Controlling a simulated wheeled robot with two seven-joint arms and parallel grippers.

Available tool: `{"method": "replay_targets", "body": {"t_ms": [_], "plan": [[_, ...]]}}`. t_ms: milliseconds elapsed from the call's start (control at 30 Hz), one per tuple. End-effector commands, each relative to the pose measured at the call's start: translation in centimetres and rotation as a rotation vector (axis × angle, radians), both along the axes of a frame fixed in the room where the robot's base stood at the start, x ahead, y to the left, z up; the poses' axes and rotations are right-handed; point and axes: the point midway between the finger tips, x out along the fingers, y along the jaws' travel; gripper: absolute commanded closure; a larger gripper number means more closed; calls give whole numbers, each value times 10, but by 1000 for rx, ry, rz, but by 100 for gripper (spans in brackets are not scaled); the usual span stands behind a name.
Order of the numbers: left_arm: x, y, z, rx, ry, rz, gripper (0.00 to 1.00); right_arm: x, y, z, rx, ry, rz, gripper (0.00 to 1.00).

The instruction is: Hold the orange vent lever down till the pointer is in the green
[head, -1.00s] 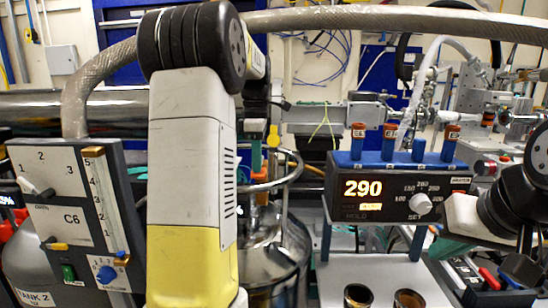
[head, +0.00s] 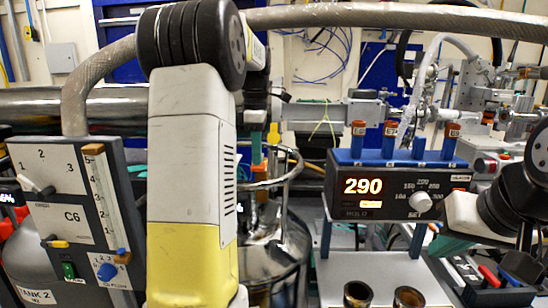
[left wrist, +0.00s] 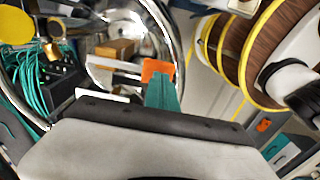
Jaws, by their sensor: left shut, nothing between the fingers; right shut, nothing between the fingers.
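A small orange piece (left wrist: 158,70), which looks like the end of the vent lever, shows in the left wrist view. It sits right at the tip of my left gripper (left wrist: 162,78), whose teal fingers are shut and hold nothing. I cannot tell whether the fingers touch it. In the head view my left forearm hides much of this area. My right gripper (head: 452,246) is shut and empty at the right, partly hidden by its own arm. No pointer or green band can be made out in either view.
A shiny metal vessel (head: 275,250) with a rim stands behind my left arm. A grey C6 panel (head: 72,215) with switches and a scale is at the left. A controller (head: 400,190) reading 290 is at the right. A thick hose (head: 380,18) crosses the top.

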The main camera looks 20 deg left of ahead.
Motion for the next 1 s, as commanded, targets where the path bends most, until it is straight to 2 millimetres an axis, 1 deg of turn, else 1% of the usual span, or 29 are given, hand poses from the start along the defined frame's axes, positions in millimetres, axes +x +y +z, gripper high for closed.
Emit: {"method": "replay_targets", "body": {"t_ms": [267, 367, 600, 700, 833, 1000], "plan": [[0, 0, 2, 1, -2, 0, 100, 0, 0, 0, 0, 0, 0, 100], [1, 0, 12, 1, -3, 0, 100, 0, 0, 0, 0, 0, 0, 100], [1, 0, 53, 1, -4, 0, 100, 0, 0, 0, 0, 0, 0, 100], [1, 0, 67, 1, -3, 0, 100, 0, 0, 0, 0, 0, 0, 100], [1, 0, 76, 0, -1, 0, 100, 0, 0, 0, 0, 0, 0, 100], [0, 0, 78, 0, 1, -1, 100, 0, 0, 0, 0, 0, 0, 100]]}}
